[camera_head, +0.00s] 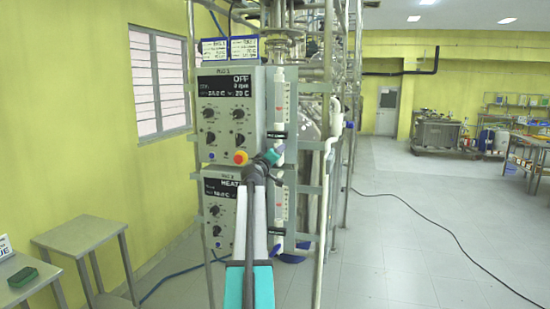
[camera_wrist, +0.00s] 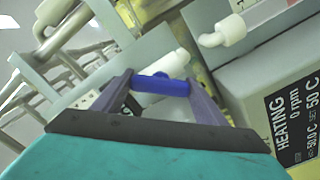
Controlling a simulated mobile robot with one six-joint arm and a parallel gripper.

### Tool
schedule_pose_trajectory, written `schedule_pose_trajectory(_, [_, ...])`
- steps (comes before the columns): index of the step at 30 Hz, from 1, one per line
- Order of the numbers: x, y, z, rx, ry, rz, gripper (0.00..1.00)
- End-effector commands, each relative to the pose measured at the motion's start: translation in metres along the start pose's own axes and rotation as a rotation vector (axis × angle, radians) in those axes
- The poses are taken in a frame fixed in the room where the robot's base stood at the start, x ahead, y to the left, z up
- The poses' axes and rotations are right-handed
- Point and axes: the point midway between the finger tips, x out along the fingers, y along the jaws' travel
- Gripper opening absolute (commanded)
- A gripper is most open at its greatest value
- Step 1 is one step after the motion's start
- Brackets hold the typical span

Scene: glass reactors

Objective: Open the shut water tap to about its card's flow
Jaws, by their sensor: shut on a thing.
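My gripper (camera_wrist: 160,82) has its two dark fingers on either side of a blue tap handle (camera_wrist: 158,84) and is shut on it. The handle joins a white fitting (camera_wrist: 172,64) by a grey panel. In the head view my gripper (camera_head: 272,156) is at the lower right of the upper control box (camera_head: 228,110), which reads OFF. The tap there is hidden behind it. A white flow tube (camera_head: 280,93) stands above. Two cards (camera_head: 215,48) (camera_head: 245,48) sit on top; their text is too small to read.
The lower control box (camera_head: 220,215) reads HEATING in the wrist view (camera_wrist: 290,120). A second flow tube (camera_head: 278,200) stands beside it, with a blue part (camera_head: 277,250) beneath. Metal frame posts and pipes crowd the right. A black cable (camera_head: 440,228) crosses the open floor.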

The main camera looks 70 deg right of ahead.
Motion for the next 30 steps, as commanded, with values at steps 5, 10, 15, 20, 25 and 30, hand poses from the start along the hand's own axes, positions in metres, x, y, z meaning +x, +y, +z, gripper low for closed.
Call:
schedule_pose_trajectory(5, [-0.001, -0.002, 0.002, 0.001, -0.003, -0.002, 0.73])
schedule_pose_trajectory(10, [-0.001, -0.001, 0.001, 0.001, -0.002, -0.001, 0.73])
schedule_pose_trajectory(15, [-0.004, -0.001, 0.001, 0.001, -0.001, -0.001, 0.73])
schedule_pose_trajectory(20, [-0.014, -0.001, 0.002, 0.001, -0.001, -0.001, 0.73])
schedule_pose_trajectory(25, [-0.031, -0.001, 0.002, 0.002, -0.001, 0.000, 0.73])
schedule_pose_trajectory(30, [-0.050, -0.002, 0.002, 0.002, -0.001, -0.001, 0.73])
